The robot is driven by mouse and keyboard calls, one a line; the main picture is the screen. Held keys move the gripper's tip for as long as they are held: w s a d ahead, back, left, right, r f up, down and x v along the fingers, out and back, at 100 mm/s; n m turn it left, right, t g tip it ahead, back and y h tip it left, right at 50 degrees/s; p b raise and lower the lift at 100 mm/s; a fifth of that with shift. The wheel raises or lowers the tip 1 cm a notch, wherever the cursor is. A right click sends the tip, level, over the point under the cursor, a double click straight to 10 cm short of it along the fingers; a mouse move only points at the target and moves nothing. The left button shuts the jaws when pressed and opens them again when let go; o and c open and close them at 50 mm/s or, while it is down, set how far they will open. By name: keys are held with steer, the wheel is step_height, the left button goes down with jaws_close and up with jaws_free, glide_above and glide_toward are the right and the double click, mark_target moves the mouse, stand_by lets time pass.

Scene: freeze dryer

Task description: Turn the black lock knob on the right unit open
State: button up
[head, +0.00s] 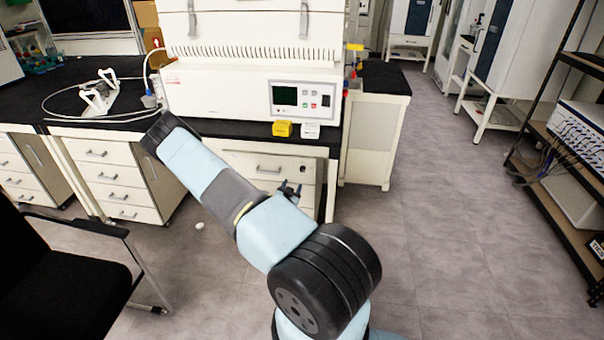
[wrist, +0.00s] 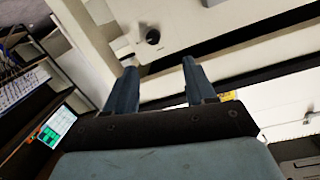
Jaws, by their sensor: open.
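My gripper (wrist: 158,62) is open and empty, its two blue-grey fingers spread in the wrist view. In the head view its dark fingers (head: 290,189) show just past my arm, in front of the white drawer unit under the bench. A small round black knob (wrist: 153,37) sits on a white panel in the wrist view, beyond the fingertips and roughly in line with the gap between them. The fingers appear apart from it. In the head view I cannot make the knob out clearly. The way the knob is turned is too small to tell.
The white freeze dryer (head: 235,97) stands on the black bench above the drawers. A yellow box (head: 282,129) and a white box (head: 310,131) sit at its front edge. A black chair (head: 65,268) is at lower left, a shelf rack (head: 565,130) at right.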

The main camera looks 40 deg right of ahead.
mark_target(302, 171)
steer(key=shift+n+t, duration=0.6)
steer(key=shift+t, duration=0.2)
steer(key=x, duration=0.4)
steer(key=s+d+f+x, duration=0.1)
steer(key=x, duration=0.8)
steer(key=shift+s+d+f, duration=0.3)
steer(key=shift+d, duration=0.05)
steer(key=shift+c, duration=0.4)
jaws_close()
